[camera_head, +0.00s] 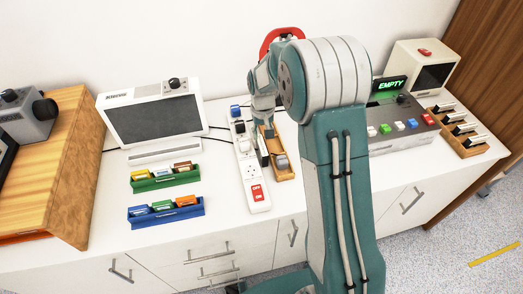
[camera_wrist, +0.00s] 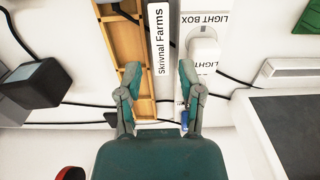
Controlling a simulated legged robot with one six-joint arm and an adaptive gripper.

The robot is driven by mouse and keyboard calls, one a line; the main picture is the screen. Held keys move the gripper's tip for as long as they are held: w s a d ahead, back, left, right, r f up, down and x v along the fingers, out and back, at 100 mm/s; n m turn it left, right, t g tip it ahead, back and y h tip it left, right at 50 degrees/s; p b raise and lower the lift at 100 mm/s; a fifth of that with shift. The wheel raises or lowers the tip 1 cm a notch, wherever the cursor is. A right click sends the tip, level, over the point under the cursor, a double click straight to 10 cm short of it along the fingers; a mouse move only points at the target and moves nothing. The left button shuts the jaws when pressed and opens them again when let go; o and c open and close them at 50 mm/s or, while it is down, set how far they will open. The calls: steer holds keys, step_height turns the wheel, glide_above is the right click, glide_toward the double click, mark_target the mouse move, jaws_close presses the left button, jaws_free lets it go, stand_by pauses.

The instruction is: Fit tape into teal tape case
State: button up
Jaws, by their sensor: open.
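My gripper (camera_wrist: 159,76) is open, its two teal fingers spread over the counter in the wrist view. A white strip labelled "Skrivnal Farms" (camera_wrist: 159,40) lies just beyond and between the fingertips, apart from them; I cannot tell whether it is a tape's edge. In the head view, coloured cases stand in a green tray (camera_head: 166,185) and a blue tray (camera_head: 166,217) at left. I cannot tell which case is teal. Several dark, white-edged pieces, perhaps tapes, sit in a wooden rack (camera_head: 476,147) at far right.
A white power strip (camera_head: 248,172) and a narrow wooden tray (camera_head: 285,173) lie beneath my arm. A dark-screened unit (camera_head: 154,118) stands behind the coloured trays. A grey console with an "EMPTY" display (camera_head: 391,86) stands at right. Cables cross the counter.

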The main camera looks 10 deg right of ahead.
mark_target(262, 146)
steer(key=f, duration=0.6)
steer(key=shift+w+f, duration=0.2)
steer(key=shift+f, duration=0.05)
jaws_close()
